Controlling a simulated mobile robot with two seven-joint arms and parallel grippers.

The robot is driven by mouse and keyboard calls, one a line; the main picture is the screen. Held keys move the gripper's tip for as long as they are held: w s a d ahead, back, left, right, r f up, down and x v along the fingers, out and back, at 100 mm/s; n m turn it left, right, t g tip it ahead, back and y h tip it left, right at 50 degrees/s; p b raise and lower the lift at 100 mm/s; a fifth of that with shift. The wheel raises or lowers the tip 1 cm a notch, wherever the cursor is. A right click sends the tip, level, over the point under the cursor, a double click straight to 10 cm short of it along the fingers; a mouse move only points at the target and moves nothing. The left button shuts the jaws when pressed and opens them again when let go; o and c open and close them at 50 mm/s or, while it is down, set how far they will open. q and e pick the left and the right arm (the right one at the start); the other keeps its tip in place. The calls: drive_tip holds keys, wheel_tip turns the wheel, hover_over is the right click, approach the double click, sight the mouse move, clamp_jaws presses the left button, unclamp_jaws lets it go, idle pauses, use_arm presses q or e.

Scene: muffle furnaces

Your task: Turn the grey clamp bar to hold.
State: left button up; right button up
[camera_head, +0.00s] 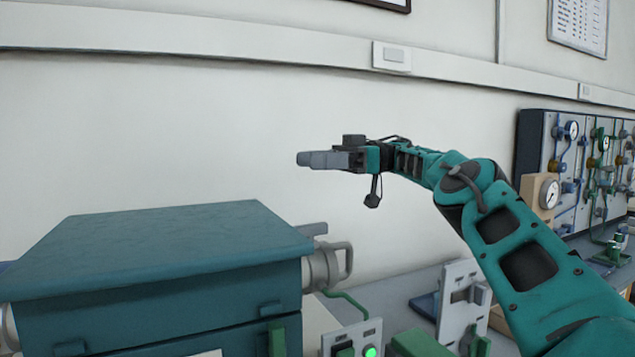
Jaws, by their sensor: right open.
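A teal muffle furnace (170,265) stands at the lower left with its flat top closed. On its right side is a grey round fitting with a looped handle (343,262), and a short grey bar (314,229) sticks out just above it. I cannot tell for sure which of these grey parts is the clamp bar. My right gripper (303,159) is open and empty, its grey fingers pointing left, in front of the wall and above the furnace's right end. It touches nothing. My left gripper is out of view.
A control box with a lit green button (370,351) stands beside the furnace. A white upright bracket (460,300) is on the bench to the right. A gauge panel (575,165) is at the far right. The space above the furnace is free.

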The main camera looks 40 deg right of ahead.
use_arm(q)
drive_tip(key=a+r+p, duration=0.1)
drive_tip(key=p, duration=0.1)
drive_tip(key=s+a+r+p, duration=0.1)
drive_tip(key=p, duration=0.1)
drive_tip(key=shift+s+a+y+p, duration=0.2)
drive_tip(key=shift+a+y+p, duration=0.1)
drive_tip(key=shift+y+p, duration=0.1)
use_arm(e)
wheel_tip(320, 180, up, 8)
drive_tip(key=shift+f, duration=0.2)
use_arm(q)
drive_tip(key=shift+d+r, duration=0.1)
